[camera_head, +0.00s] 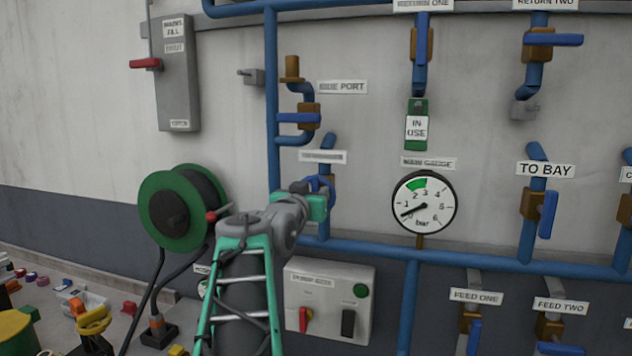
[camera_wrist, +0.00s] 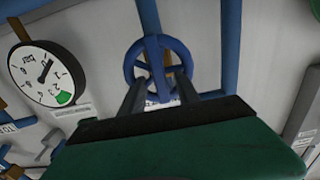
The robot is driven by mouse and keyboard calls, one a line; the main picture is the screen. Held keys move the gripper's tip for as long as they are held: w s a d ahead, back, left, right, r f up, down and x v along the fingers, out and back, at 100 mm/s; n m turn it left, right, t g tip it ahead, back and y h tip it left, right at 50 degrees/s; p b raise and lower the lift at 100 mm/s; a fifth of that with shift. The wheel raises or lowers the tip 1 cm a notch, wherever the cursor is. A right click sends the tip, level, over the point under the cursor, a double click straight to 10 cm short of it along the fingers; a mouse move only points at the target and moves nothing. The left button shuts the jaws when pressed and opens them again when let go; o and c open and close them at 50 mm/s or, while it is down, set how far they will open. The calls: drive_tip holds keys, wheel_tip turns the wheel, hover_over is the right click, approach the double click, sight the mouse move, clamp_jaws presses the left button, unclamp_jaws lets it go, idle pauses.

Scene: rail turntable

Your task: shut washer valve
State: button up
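A blue handwheel (camera_head: 321,183) sits on a blue pipe in the middle of the wall, under a label (camera_head: 323,157) too blurred to read. My gripper (camera_head: 325,200) is in front of it and hides much of it in the head view. In the wrist view the round wheel (camera_wrist: 157,40) with its spokes shows just beyond my gripper (camera_wrist: 160,84). The two dark fingers stand apart and point at the lower half of the wheel. I cannot tell whether the fingertips touch the rim or spokes.
A main gauge (camera_head: 425,203) hangs to the right, its needle low. A blue lever valve (camera_head: 300,117) is above the wheel and a switch box (camera_head: 330,300) below. A green hose reel (camera_head: 180,208) is at the left. Blue pipes run close around.

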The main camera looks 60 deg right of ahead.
drive_tip(key=shift+w+d, duration=0.15)
drive_tip(key=shift+d, duration=0.65)
drive_tip(key=shift+c, duration=0.2)
clamp_jaws()
